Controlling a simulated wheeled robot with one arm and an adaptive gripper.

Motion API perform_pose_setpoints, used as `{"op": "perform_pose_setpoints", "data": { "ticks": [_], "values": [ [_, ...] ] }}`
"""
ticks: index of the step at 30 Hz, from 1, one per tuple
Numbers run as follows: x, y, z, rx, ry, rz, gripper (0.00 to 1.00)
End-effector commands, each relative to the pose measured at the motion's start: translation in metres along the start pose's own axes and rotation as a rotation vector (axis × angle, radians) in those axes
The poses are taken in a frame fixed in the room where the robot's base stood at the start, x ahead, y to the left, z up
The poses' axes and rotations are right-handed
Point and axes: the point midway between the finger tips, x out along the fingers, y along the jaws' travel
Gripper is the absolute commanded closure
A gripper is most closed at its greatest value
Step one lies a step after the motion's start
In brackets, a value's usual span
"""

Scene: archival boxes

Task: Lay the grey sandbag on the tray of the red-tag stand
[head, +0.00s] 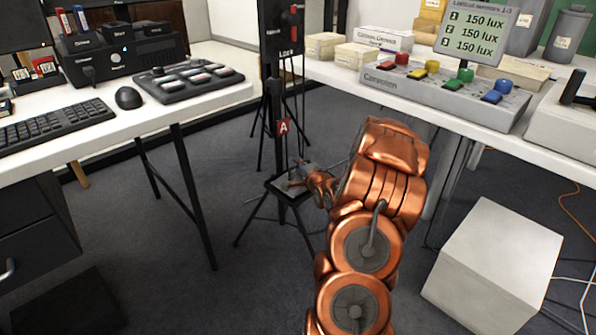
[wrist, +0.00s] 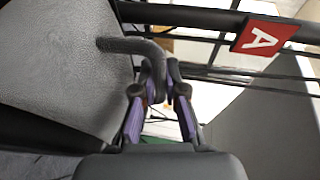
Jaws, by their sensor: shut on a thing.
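The red-tag stand is a black upright pole with a red tag marked A (head: 283,127); the tag also shows in the wrist view (wrist: 264,38). Its small dark tray (head: 283,193) sits low on the pole above the tripod legs. My gripper (head: 298,178) is at the tray. In the wrist view my gripper (wrist: 163,85) is shut on the dark handle of the grey sandbag (wrist: 60,60), which fills the left side. A dark edge runs close along the bag's lower side. I cannot tell whether the bag's weight rests on the tray.
A desk with a keyboard (head: 55,128) and mouse stands left. A bench with a grey button console (head: 440,95) stands right. A white box (head: 495,265) is on the floor right of my arm. The stand's legs spread over open carpet.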

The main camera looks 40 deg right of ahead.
Motion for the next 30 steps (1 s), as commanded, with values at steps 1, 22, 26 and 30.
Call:
{"op": "perform_pose_setpoints", "data": {
  "ticks": [1, 22, 26, 30],
  "values": [
    [0.0004, 0.0006, -0.0015, -0.001, 0.002, -0.005, 1.0],
    [0.0001, 0.0021, -0.002, 0.001, 0.004, -0.003, 0.64],
    [0.0, 0.0023, -0.0019, 0.001, 0.003, -0.002, 0.64],
    [-0.0001, 0.0019, -0.0019, 0.0, 0.003, -0.002, 0.64]
  ]
}}
